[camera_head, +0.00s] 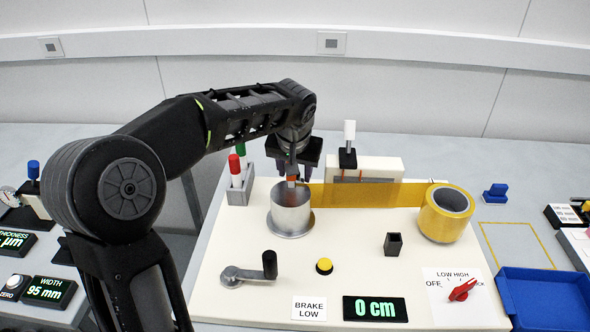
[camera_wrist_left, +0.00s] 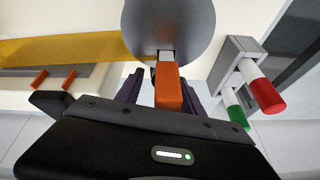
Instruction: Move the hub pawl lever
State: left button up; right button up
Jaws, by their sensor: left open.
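The hub pawl lever is taken to be the small orange lever (camera_head: 292,181) at the back rim of the grey metal hub (camera_head: 290,212). In the left wrist view the orange lever (camera_wrist_left: 168,86) sticks out from the round hub (camera_wrist_left: 170,30) by a grey piece. My left gripper (camera_head: 295,168) is above and behind the hub; in the wrist view its fingers (camera_wrist_left: 163,92) are open, one on each side of the lever. No grip on it shows. The lever's lower part is hidden in the head view. My right gripper is not in view.
Yellow tape (camera_head: 365,195) runs from the hub to a yellow roll (camera_head: 446,214). A rack (camera_head: 240,188) with red and green markers stands close left of the hub. A crank (camera_head: 250,273), yellow button (camera_head: 324,266), "0 cm" display (camera_head: 375,309) and red knob (camera_head: 462,290) are in front.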

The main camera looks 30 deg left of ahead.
pick_arm(q)
jog(key=shift+c, duration=0.4)
grip_shut()
dwell(1.0)
